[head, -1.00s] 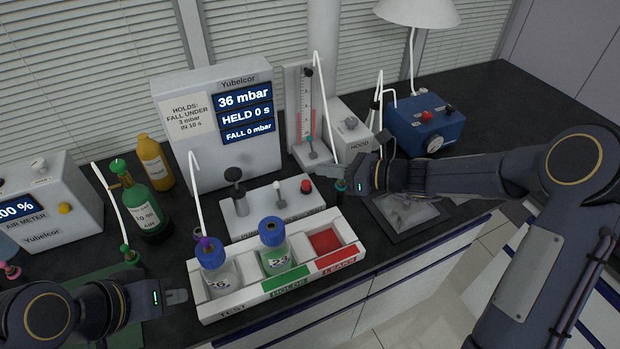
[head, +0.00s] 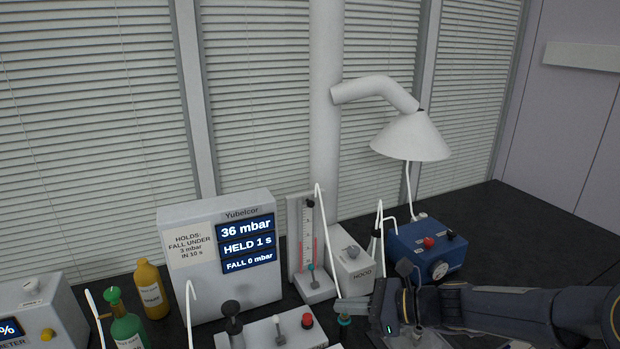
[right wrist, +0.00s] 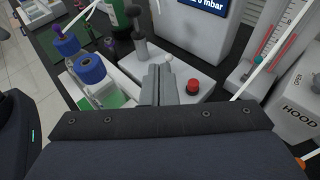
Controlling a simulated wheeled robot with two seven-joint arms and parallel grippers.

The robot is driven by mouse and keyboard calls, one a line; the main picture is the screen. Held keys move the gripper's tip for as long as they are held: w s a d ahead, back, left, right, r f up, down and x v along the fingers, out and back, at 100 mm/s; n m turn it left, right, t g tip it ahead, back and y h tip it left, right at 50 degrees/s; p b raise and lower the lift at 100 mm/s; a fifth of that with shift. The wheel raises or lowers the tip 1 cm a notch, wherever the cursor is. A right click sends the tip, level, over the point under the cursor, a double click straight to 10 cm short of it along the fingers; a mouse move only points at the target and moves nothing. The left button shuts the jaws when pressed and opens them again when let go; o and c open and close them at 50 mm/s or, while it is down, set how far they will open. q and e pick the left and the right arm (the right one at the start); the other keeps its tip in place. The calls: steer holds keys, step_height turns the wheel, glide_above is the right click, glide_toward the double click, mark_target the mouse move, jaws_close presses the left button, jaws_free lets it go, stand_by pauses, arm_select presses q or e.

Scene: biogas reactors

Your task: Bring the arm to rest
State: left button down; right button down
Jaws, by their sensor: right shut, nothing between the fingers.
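My right gripper (head: 350,305) is at the lower right of the head view, in front of the flow meter and the hood box. Its arm comes in from the right. In the right wrist view its two grey fingers (right wrist: 162,85) are together with nothing between them. They appear above the white valve block, left of its red button (right wrist: 193,84); the exact gap is unclear. My left gripper's fingers show in neither current view; a dark part of my left arm (right wrist: 14,130) with a green light is at the left edge of the right wrist view.
The pressure display (head: 247,230) reads 36 mbar, held 1 s, fall 0 mbar. The flow meter (head: 307,245), hood box (head: 349,262) and blue pump (head: 425,246) stand near my right gripper. Blue-capped bottles (right wrist: 89,68) stand in the white rack. A lamp-shaped hood (head: 411,137) hangs above.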

steer(key=s+d+r+n+g+h, duration=0.1)
steer(key=s+d+r+n+h, duration=0.1)
steer(key=s+n, duration=0.4)
steer(key=s+d+r+n+h, duration=0.2)
steer(key=s+n, duration=0.2)
steer(key=s, duration=0.3)
steer(key=s+d+f+n+h, duration=0.2)
steer(key=s+d+n, duration=0.1)
steer(key=s+n, duration=0.2)
steer(key=s+d+f+n+t+h, duration=0.1)
steer(key=s+d+f+n+h, duration=0.1)
steer(key=s, duration=0.6)
steer(key=d+n+h, duration=0.1)
steer(key=d+n, duration=0.1)
steer(key=n, duration=0.1)
steer(key=shift+s+d+h, duration=0.2)
steer(key=shift+s+h, duration=0.1)
steer(key=shift+s, duration=0.1)
steer(key=shift+f, duration=0.1)
